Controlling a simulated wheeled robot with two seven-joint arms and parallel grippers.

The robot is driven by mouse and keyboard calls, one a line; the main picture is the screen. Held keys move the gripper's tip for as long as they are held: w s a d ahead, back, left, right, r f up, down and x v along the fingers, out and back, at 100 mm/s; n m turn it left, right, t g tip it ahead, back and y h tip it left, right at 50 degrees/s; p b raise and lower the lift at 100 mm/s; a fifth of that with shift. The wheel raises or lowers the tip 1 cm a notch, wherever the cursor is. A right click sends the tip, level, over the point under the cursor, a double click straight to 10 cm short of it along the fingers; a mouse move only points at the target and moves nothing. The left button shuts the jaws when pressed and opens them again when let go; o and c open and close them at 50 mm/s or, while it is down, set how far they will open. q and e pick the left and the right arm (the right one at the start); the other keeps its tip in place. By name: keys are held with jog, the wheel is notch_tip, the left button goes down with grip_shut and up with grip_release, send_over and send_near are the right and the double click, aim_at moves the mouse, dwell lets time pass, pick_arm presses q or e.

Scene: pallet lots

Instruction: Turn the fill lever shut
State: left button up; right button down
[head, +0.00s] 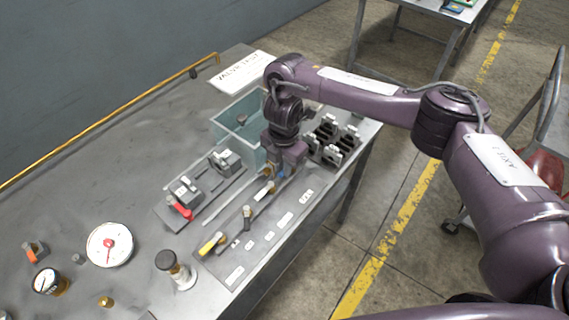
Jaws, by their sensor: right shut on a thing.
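A grey valve plate (238,253) lies along the table's front edge, with a row of small levers and white labels too small to read. One lever has a yellow handle (211,243). Another lever with a pale handle (263,192) stands farther up the plate, close beside my right gripper (270,175). My right gripper points down at the far part of this row and is shut on a lever there. The gripper hides most of that lever, and I cannot read which label it has. My left gripper is not in view.
A clear bin (226,122) and a black slotted rack (333,138) stand near my right gripper. A block with a red lever (180,208), a white dial gauge (109,245) and a black-capped fitting (176,270) are to the left. A yellow rail (110,107) runs along the back.

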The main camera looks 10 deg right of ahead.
jog(key=shift+w+r, duration=0.1)
jog(key=shift+r, duration=0.05)
jog(key=c, duration=1.5)
grip_release()
jog(key=shift+o, duration=0.2)
